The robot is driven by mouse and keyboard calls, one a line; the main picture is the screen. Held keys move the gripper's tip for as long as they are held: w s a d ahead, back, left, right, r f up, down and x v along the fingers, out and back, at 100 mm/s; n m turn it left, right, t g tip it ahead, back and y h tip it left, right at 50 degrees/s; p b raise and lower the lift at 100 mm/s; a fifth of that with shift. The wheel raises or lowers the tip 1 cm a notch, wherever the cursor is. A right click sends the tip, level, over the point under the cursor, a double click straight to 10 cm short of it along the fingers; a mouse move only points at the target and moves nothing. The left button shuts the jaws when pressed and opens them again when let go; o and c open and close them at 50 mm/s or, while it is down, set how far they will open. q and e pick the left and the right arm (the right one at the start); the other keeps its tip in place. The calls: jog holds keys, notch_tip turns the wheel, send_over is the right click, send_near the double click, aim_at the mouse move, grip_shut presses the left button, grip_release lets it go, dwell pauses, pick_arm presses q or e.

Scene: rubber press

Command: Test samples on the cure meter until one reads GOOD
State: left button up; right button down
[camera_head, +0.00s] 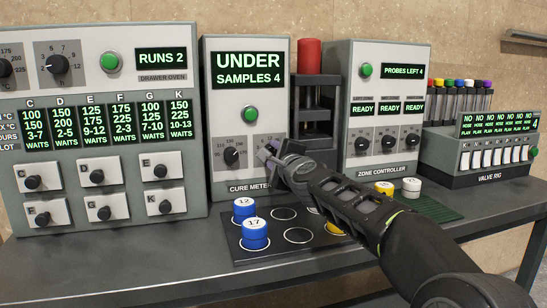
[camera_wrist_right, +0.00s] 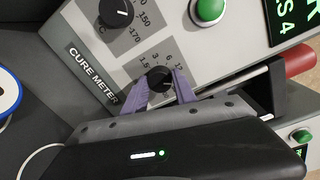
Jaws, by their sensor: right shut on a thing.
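The cure meter (camera_head: 220,170) stands mid-table; its screen (camera_head: 248,70) reads UNDER, SAMPLES 4. It has a green button (camera_head: 250,114) and a dial (camera_head: 231,156). My right gripper (camera_wrist_right: 160,84) is shut on the meter's right knob (camera_wrist_right: 157,77), marked 1.5 to 12. In the head view the arm hides this knob. Blue samples 12 (camera_head: 244,209) and 17 (camera_head: 254,234) stand on the black tray (camera_head: 275,253) with ringed places. A yellow sample (camera_head: 334,228) there is partly behind my arm. My left gripper is not in view.
A black press with a red cylinder (camera_head: 309,55) stands right of the meter. The zone controller (camera_head: 398,75) shows READY three times. A yellow (camera_head: 384,187) and a white (camera_head: 411,187) sample stand on a green mat (camera_head: 432,208). The drawer oven (camera_head: 90,130) fills the left; the valve rig (camera_head: 480,155) is right.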

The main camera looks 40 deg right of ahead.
jog(key=shift+m, duration=0.3)
jog(key=c, duration=1)
grip_release()
jog(key=shift+s, duration=0.1)
jog(key=v, duration=0.7)
jog(key=shift+s, duration=0.3)
jog(key=shift+a, duration=0.1)
jog(key=shift+c, duration=0.3)
